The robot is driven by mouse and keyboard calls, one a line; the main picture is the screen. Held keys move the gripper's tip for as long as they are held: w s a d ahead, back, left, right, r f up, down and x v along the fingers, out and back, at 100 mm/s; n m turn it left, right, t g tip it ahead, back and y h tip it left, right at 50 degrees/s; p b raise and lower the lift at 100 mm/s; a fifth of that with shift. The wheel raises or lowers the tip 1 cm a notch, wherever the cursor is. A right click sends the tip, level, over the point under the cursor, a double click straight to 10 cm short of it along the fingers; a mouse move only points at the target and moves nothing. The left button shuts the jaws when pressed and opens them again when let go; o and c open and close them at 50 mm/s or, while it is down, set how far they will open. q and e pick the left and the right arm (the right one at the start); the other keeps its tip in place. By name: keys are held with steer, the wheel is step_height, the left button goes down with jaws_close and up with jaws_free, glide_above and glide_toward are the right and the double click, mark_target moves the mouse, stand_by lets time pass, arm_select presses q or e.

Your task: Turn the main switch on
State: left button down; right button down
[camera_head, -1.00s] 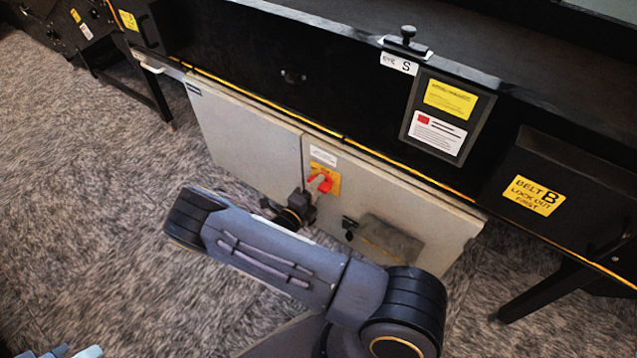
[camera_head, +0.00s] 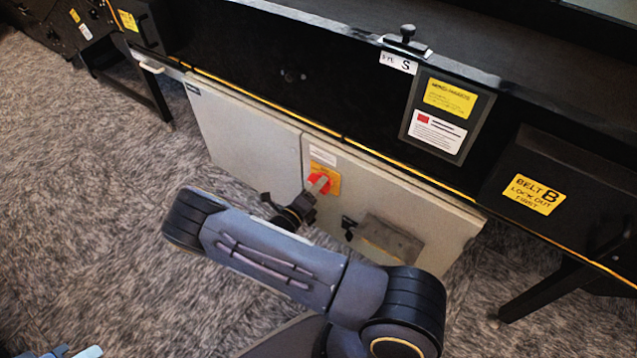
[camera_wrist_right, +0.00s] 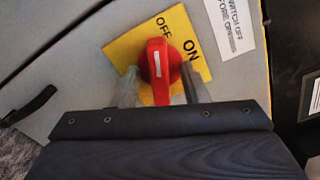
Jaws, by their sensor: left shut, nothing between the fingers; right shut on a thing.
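The main switch is a red rotary handle (camera_wrist_right: 158,72) on a yellow plate (camera_wrist_right: 118,50) marked OFF and ON. Its white mark points up in the right wrist view, towards OFF, with ON to the upper right. In the head view the red handle (camera_head: 313,180) and yellow plate (camera_head: 334,182) are on the front of a pale grey cabinet (camera_head: 240,140). My right gripper (camera_wrist_right: 160,88) is shut on the handle, one finger on each side. It also shows in the head view (camera_head: 319,185). My left gripper (camera_head: 75,352) is shut and empty, only partly visible at the bottom left edge.
A black latch (camera_head: 348,226) and a grey box (camera_head: 390,236) are on the cabinet door right of the switch. The black conveyor frame (camera_head: 290,75) overhangs the cabinet, with a "BELT B" box (camera_head: 535,190) at right. Carpet left of the cabinet is clear.

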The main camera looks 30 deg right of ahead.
steer(key=m, duration=0.5)
steer(key=d+m, duration=0.1)
steer(key=m, duration=0.1)
steer(key=shift+w+r+b, duration=0.1)
steer(key=shift+w+b, duration=0.2)
steer(key=shift+b, duration=0.1)
steer(key=m, duration=0.4)
steer(key=m+b, duration=0.1)
steer(key=m, duration=0.3)
steer(key=c, duration=1.3)
jaws_free()
steer(key=shift+p+v, duration=0.35)
steer(key=shift+v, duration=3.2)
steer(key=shift+s, duration=0.1)
